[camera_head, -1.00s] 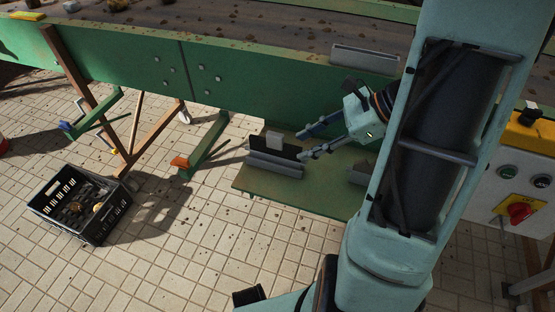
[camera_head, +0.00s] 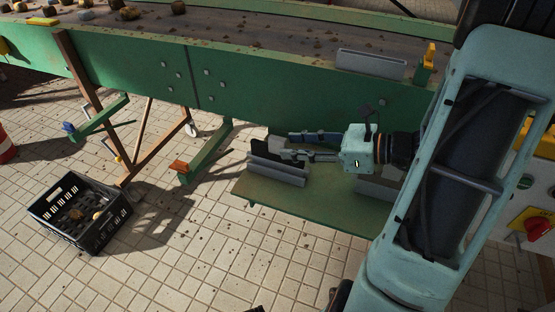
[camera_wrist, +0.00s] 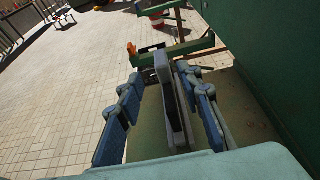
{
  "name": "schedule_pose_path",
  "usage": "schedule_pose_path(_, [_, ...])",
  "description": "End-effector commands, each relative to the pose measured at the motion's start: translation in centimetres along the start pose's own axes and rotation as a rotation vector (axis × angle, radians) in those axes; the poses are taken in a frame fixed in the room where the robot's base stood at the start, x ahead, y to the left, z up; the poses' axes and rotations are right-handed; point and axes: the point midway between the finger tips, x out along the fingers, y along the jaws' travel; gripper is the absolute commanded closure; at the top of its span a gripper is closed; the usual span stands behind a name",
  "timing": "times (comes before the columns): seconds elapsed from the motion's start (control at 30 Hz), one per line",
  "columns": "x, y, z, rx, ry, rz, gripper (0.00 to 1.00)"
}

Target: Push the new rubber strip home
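A black rubber strip (camera_head: 262,157) stands on edge in a grey metal channel (camera_head: 280,174) on the green shelf (camera_head: 245,187). In the wrist view the dark strip (camera_wrist: 186,98) runs lengthwise beside a grey upright plate (camera_wrist: 163,72). My gripper (camera_head: 290,146) reaches in from the right, low over the shelf. Its blue-padded fingers also show in the wrist view (camera_wrist: 159,78), spread apart on either side of the strip and plate. Gaps remain between the pads and these parts. The lower finger hides part of the strip in the head view.
The green conveyor side wall (camera_head: 230,90) rises close behind the shelf. Another grey channel (camera_head: 377,188) lies at the shelf's right, partly behind my arm. A grey channel (camera_head: 370,64) sits on the conveyor edge. A black crate (camera_head: 100,232) stands on the floor at left.

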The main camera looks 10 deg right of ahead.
Motion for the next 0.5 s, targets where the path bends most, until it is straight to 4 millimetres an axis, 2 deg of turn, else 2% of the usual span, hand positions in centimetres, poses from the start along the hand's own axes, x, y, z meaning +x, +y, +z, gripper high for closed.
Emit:
schedule_pose_path(0.3, [4.3,-0.4,0.1,-0.002,0.001,0.004,0.67])
schedule_pose_path(0.5, [5.2,-0.5,0.3,-0.001,0.0,0.001,0.67])
